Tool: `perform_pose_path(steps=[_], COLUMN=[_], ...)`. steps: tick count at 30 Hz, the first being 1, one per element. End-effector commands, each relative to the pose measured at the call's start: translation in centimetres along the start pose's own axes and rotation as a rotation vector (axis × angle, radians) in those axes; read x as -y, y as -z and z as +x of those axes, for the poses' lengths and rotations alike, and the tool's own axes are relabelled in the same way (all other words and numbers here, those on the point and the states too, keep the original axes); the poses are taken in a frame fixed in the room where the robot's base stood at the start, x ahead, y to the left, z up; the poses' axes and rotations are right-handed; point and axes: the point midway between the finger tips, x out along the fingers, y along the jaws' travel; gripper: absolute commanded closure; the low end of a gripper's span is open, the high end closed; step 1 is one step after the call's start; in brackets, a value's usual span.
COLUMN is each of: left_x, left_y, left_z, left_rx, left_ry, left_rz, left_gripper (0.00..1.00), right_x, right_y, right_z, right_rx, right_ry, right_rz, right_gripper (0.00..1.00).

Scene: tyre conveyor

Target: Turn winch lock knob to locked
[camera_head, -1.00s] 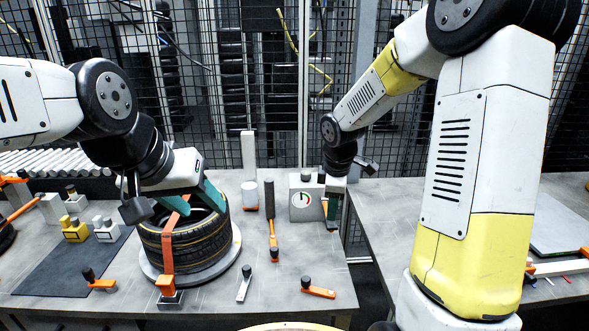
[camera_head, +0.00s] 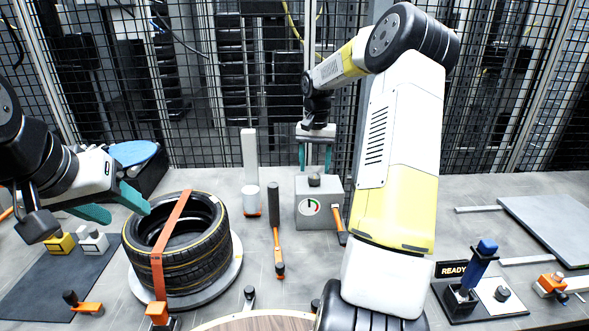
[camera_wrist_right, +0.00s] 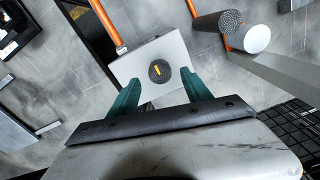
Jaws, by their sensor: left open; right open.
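The winch box (camera_head: 308,212) is a grey block with a round red, white and green dial on its front, standing on the table. The dark round lock knob (camera_head: 314,181) sits on its top. In the right wrist view the knob (camera_wrist_right: 160,71) carries a yellow mark and lies between the fingertips. My right gripper (camera_head: 315,168) points down, open, above the knob, with a teal finger on each side and no contact visible. My left gripper (camera_head: 112,212) is open and empty, left of the strapped tyre (camera_head: 188,240).
An orange-handled lever (camera_head: 339,222) is on the box's right side. A black-and-orange handle (camera_head: 276,238) and a white post (camera_head: 249,165) stand left of it. A READY panel with a blue-topped lever (camera_head: 482,255) is at the right. Wire fencing stands behind.

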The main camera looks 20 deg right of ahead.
Motion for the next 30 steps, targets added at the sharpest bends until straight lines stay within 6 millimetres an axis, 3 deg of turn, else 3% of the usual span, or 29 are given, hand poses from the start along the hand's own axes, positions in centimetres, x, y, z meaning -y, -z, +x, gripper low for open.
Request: perform_pose_path(steps=[7,17,26,30], left_x=[0.0,0.0,0.0,0.0], left_y=[0.0,0.0,0.0,0.0], left_z=[0.0,0.0,0.0,0.0], left_rx=[0.0,0.0,0.0,0.0], left_ry=[0.0,0.0,0.0,0.0], left_rz=[0.0,0.0,0.0,0.0], left_gripper=[0.5,0.5,0.5,0.5], right_x=[0.1,0.1,0.1,0.1], right_y=[0.0,0.0,0.0,0.0], right_z=[3.1,3.6,3.6,3.6], right_rx=[0.0,-0.002,-0.002,-0.002], right_ry=[0.0,0.0,0.0,0.0], right_rz=[-0.003,-0.003,-0.003,-0.005], right_gripper=[0.43,0.43,0.98,1.0])
